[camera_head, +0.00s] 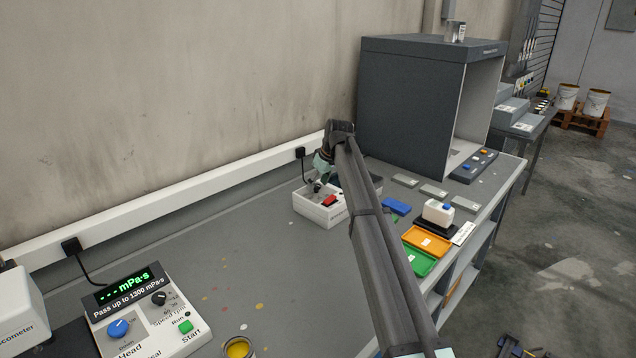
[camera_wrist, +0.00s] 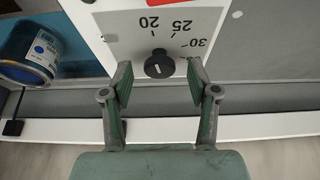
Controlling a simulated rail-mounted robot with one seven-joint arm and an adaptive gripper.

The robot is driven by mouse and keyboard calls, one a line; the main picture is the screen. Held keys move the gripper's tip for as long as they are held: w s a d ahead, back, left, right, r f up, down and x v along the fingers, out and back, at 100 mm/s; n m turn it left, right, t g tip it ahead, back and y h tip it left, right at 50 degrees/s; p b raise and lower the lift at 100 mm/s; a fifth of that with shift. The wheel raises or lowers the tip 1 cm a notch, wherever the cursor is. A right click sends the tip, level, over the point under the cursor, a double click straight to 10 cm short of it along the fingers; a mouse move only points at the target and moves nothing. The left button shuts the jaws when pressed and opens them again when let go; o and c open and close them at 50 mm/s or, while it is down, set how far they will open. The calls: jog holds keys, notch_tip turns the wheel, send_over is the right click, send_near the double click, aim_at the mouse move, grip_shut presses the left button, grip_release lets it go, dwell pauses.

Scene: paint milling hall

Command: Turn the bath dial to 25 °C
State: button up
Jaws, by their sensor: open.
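The bath dial (camera_wrist: 158,64) is a round black knob with a short white mark, on a white panel (camera_wrist: 125,25) in the wrist view. The numbers 20, 25 and 30 appear upside down around it. Which number the mark points to I cannot tell. My gripper (camera_wrist: 160,76) is open, its fingers on either side of the dial, with gaps showing between fingers and knob. In the head view the white bath unit (camera_head: 310,208) stands by the wall with a red switch (camera_head: 329,200); my gripper (camera_head: 322,172) is above it and my arm partly hides it.
The head view shows a grey cabinet (camera_head: 410,105) behind, orange (camera_head: 427,240) and green (camera_head: 420,262) trays to the right, and a viscometer control box (camera_head: 150,310) at front left. The bench between is mostly clear.

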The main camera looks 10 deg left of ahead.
grip_shut()
jog(key=shift+m, duration=0.4)
jog(key=m+t, duration=0.1)
jog(key=m, duration=0.1)
jog(key=shift+s+a+m+h+p, duration=0.1)
jog(key=shift+s+m+h+p, duration=0.05)
jog(key=shift+m+h+p, duration=0.2)
jog(key=shift+a+m+t+h+p, duration=0.1)
jog(key=shift+m+t+h+p, duration=0.5)
jog(key=shift+m, duration=1.55)
jog(key=shift+h+b, duration=0.25)
jog(key=shift+b, duration=0.05)
